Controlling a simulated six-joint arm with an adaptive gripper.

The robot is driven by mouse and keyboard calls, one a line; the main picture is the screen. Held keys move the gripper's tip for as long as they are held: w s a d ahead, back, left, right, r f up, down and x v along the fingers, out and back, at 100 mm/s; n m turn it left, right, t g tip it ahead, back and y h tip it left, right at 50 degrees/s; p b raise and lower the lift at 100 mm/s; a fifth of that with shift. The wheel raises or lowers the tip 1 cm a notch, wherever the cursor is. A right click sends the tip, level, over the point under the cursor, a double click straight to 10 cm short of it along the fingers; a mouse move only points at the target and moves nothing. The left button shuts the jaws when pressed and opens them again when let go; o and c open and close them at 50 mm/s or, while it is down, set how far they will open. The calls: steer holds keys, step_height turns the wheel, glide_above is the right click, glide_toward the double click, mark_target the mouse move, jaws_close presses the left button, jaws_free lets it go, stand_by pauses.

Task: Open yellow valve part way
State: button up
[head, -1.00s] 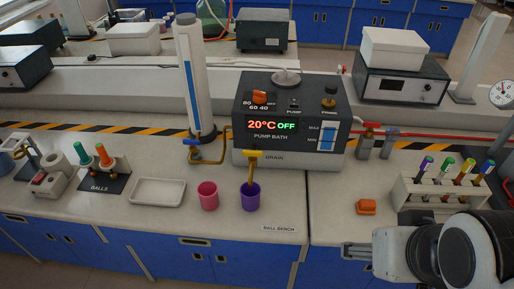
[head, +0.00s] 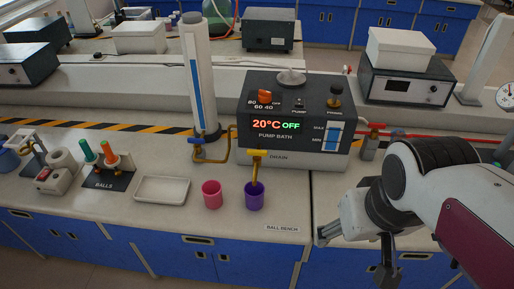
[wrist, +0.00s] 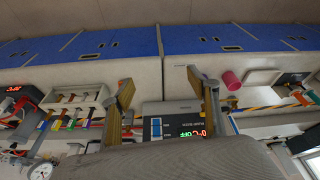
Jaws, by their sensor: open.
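The wrist view looks upside down; the valve is not clearly visible there. The pump bath display reads 20°C OFF.
A pink cup (head: 212,194) stands left of the purple cup. A blue-handled valve (head: 197,141) on a yellow pipe is farther left. A white tray (head: 161,190) lies left on the bench. A red-handled valve (head: 374,127) is right of the bath. My arm hides the right bench.

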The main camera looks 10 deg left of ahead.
steer(key=w+a+f+n+g, duration=0.1)
steer(key=w+a+f, duration=0.1)
steer(key=w+a, duration=0.65)
steer(key=m+t, duration=0.2)
steer(key=m, duration=0.1)
glide_toward(257, 150)
steer(key=shift+a+f, duration=0.15)
steer(key=shift+f, duration=0.15)
steer(key=shift+f, duration=0.1)
steer(key=shift+x, duration=3.85)
steer(key=shift+c, duration=0.4)
steer(key=c, duration=1)
